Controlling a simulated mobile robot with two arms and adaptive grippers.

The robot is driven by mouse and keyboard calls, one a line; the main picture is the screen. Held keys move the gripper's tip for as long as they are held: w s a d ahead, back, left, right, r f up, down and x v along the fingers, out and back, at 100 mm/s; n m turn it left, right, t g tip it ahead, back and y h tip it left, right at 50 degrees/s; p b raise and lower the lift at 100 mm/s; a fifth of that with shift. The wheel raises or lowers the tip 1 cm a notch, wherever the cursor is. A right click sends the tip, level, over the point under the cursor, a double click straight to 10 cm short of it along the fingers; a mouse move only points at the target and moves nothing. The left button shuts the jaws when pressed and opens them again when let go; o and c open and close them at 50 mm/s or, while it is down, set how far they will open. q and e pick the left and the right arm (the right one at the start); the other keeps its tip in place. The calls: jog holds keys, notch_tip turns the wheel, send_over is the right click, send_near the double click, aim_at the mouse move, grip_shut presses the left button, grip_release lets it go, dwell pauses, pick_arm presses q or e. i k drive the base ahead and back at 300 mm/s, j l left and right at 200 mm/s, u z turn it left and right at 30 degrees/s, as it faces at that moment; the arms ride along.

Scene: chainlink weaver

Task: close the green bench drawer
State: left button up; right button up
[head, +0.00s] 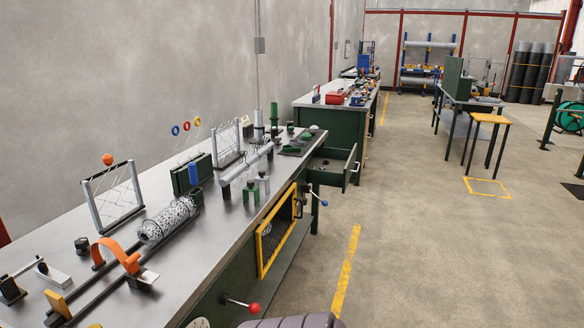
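The green bench drawer (351,168) is pulled out from the far end of the near bench. Its dark green front panel stands clear of the bench side, over the floor, and the inside of the drawer shows from above. A small light spot, perhaps a handle, shows on the front panel. Neither of my grippers is in view.
The near steel-topped bench (225,200) carries a wire roll (168,220) and several fixtures. The floor (420,240) to the right is clear.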

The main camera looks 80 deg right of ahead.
aim_at(330, 164)
jog(key=z, duration=3.15)
jog(key=i+l+u, duration=0.1)
jog(key=i, duration=0.35)
jog(key=i+l+u, duration=0.15)
jog(key=i, duration=0.3)
jog(key=i+l+u, duration=0.1)
jog(key=i+l, duration=0.25)
jog(key=i, duration=0.1)
